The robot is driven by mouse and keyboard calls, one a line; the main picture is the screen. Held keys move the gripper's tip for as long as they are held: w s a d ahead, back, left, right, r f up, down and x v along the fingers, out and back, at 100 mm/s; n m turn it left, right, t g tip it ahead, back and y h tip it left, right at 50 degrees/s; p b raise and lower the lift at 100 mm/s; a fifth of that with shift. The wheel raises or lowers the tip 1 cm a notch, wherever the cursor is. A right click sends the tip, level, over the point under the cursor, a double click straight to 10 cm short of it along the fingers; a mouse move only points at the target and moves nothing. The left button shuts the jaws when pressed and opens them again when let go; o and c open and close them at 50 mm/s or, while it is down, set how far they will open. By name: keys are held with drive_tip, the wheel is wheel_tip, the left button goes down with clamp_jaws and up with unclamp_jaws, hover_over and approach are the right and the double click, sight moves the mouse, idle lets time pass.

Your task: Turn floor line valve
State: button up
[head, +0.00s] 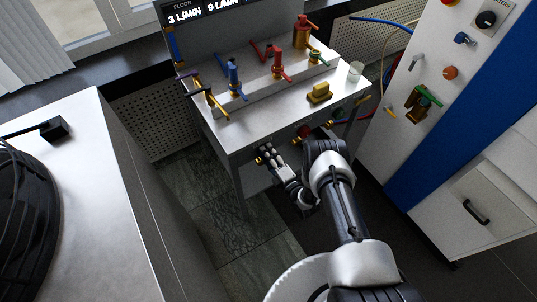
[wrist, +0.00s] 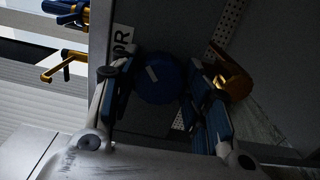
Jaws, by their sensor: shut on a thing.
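The blue round valve knob (wrist: 158,84) has a pale mark on its face and sits between the two fingers of my gripper (wrist: 155,72) in the wrist view. My gripper is shut on it. A white label (wrist: 123,40) beside it shows letters ending in "OR"; the rest is cut off or hidden. In the head view my gripper (head: 266,156) is at the front face of the metal bench (head: 240,135), below its top edge. The knob is hidden there by my gripper, and its turn angle cannot be told.
On the bench stand a blue-handled valve (head: 233,76), a red-handled valve (head: 278,64), a yellow block (head: 319,92) and a white cup (head: 355,70). A brass fitting (wrist: 235,80) is close beside my right finger. A display (head: 205,10) reads "FLOOR". A panelled cabinet (head: 435,60) stands right.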

drive_tip(key=shift+n, duration=0.6)
drive_tip(key=o, duration=1.1)
drive_tip(key=shift+c, duration=0.2)
drive_tip(key=v, duration=1.2)
